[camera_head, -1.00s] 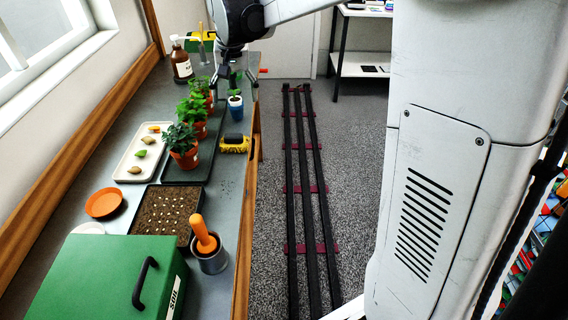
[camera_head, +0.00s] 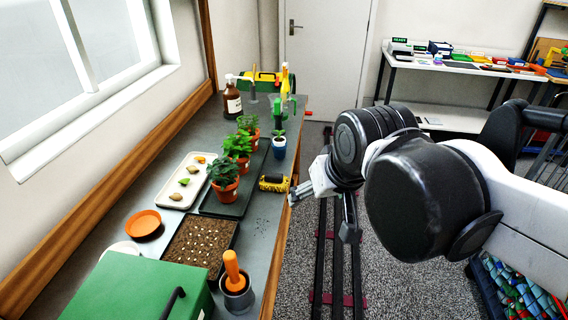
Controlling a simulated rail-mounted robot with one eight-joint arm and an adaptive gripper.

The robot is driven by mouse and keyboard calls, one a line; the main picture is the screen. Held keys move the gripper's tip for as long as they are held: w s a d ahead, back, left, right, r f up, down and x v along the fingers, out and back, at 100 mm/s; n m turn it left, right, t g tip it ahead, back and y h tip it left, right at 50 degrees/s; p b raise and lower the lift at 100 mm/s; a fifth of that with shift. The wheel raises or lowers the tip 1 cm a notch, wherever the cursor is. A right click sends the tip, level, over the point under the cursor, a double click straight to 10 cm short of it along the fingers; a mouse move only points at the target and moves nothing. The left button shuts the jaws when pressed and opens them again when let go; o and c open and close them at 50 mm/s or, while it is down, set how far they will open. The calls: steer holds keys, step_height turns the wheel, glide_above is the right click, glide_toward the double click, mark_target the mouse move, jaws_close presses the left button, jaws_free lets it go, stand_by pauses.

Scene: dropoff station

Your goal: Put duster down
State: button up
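A yellow and black object (camera_head: 273,184) lies on the bench near its right edge, beside the dark plant tray; it may be the duster, but I cannot tell for sure. My gripper (camera_head: 324,205) is to the right of it, beyond the bench edge and over the floor rails. Its fingers are spread apart, with nothing seen between them. The gripper is apart from the yellow and black object.
The grey bench (camera_head: 262,222) holds potted plants (camera_head: 224,181), a blue pot (camera_head: 279,146), a seed tray (camera_head: 200,243), a mortar (camera_head: 237,292) and a green box (camera_head: 140,288). A brown bottle (camera_head: 232,102) stands farther back. A white shelf table (camera_head: 470,68) is at the back right.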

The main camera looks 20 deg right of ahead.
steer(key=shift+n+t, duration=0.3)
steer(key=shift+t, duration=0.1)
steer(key=s+f, duration=0.1)
steer(key=s, duration=0.1)
steer(key=s+f, duration=0.1)
steer(key=shift+s+f, duration=0.2)
steer(key=shift+s, duration=0.15)
steer(key=c, duration=0.6)
